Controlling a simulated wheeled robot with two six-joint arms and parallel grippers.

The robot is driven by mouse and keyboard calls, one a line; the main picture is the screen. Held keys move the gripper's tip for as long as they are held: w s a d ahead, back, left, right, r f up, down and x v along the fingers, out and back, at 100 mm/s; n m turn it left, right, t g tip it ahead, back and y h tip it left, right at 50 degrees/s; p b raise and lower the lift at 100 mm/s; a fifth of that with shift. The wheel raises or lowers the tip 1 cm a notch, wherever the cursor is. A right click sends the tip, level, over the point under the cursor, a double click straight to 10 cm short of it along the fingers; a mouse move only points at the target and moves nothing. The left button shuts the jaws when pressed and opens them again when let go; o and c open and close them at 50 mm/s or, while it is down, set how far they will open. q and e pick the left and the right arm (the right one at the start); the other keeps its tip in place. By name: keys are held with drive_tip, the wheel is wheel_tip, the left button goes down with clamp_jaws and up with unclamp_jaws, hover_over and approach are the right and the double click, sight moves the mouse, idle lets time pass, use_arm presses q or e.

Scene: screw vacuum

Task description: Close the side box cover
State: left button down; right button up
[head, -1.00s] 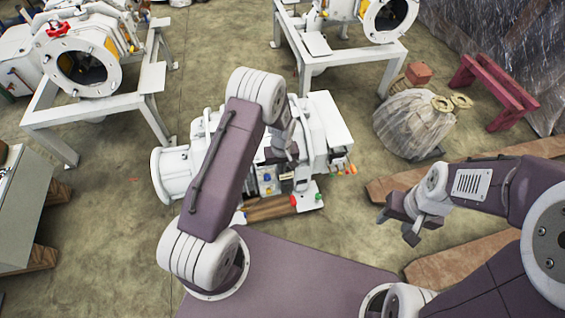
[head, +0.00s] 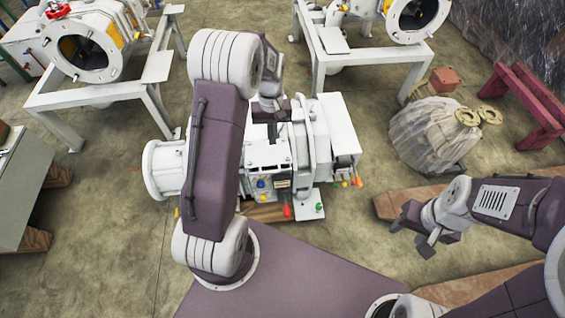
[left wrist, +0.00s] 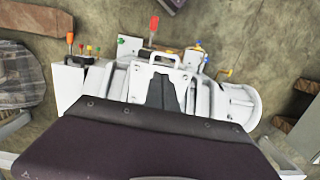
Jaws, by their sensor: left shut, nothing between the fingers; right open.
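The white vacuum machine (head: 268,160) stands on the floor ahead, with a white side box (head: 338,125) on its right. The side box has a flat pale top; whether this is its cover, and how far it is open, I cannot tell. In the left wrist view the side box (left wrist: 69,86) appears at the left of the machine. My left gripper (head: 271,132) is shut and empty above the machine's middle, left of the side box. Its dark tip (left wrist: 162,92) shows in front of the handled white panel (left wrist: 163,68). My right gripper (head: 411,233) is open and empty, well right of the machine.
Two more white machines on frames (head: 85,50) (head: 415,20) stand behind. A wrapped bundle (head: 430,140) and a dark red stand (head: 520,105) are at right. Wooden planks (head: 470,285) lie below my right arm. A grey cabinet (head: 30,185) is at left.

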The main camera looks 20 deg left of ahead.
use_arm(q)
drive_tip(key=s+a, duration=0.2)
drive_tip(key=b, duration=0.1)
hover_over(269, 165)
drive_tip(key=s+d, duration=0.1)
drive_tip(key=s, duration=0.1)
wheel_tip(269, 165, down, 4)
drive_tip(key=f+b, duration=0.1)
drive_tip(key=f, duration=0.2)
drive_tip(key=f+b, duration=0.1)
drive_tip(key=f, duration=0.2)
drive_tip(key=f+b, duration=0.1)
drive_tip(key=f, duration=0.2)
drive_tip(key=shift+s+d+f, duration=0.15)
drive_tip(key=shift+s+d, duration=0.05)
drive_tip(key=shift+d, duration=0.1)
drive_tip(key=shift+f, duration=0.1)
use_arm(e)
drive_tip(key=f, duration=0.1)
drive_tip(key=s+f, duration=0.1)
drive_tip(key=f, duration=0.1)
drive_tip(key=shift+s+a+f, duration=0.25)
drive_tip(key=shift+s+f, duration=0.05)
drive_tip(key=shift+s, duration=0.05)
